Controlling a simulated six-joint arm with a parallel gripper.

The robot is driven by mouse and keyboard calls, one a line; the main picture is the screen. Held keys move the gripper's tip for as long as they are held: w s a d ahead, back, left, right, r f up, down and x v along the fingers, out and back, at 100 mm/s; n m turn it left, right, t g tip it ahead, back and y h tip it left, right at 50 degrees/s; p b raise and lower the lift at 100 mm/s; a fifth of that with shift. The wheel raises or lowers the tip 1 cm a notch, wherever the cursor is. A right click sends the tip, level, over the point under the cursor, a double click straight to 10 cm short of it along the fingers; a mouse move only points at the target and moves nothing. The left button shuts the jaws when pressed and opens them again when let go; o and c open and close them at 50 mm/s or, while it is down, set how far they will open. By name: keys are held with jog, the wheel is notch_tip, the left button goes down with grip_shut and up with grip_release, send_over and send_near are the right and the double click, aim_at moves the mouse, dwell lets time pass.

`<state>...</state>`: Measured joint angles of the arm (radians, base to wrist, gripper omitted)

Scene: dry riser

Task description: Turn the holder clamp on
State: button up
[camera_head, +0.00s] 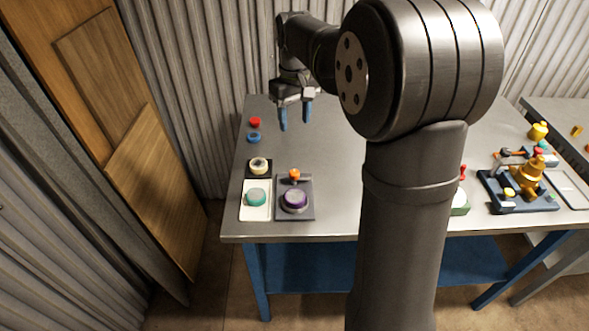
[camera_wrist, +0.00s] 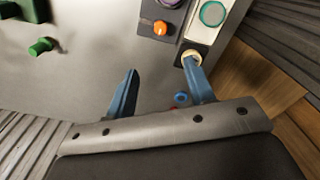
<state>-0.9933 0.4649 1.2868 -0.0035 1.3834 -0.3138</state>
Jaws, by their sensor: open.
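My gripper (camera_head: 296,118) is open and empty above the back left of the table, its two blue fingers pointing down. In the wrist view its fingers (camera_wrist: 160,68) are spread with bare table between them. No part is marked as the holder clamp, so I cannot tell which it is. A grey panel (camera_head: 307,211) at the front left carries an orange knob (camera_head: 294,175) and a purple round button (camera_head: 295,200). The orange knob also shows in the wrist view (camera_wrist: 160,27), ahead of the fingers and apart from them. A yellow device (camera_head: 529,176) stands on a dark base at the right.
A white panel with a teal button (camera_head: 256,197) and a cream knob on a black base (camera_head: 259,166) stand at the left. Red (camera_head: 255,122) and blue (camera_head: 254,138) pieces lie behind. My arm hides the table's middle. Green parts (camera_wrist: 42,46) show in the wrist view.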

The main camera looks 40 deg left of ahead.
jog(key=n, duration=0.3)
send_near(294, 172)
notch_tip(294, 172, down, 9)
jog(key=shift+d+r, duration=0.1)
dwell(0.4)
jog(key=c, duration=1)
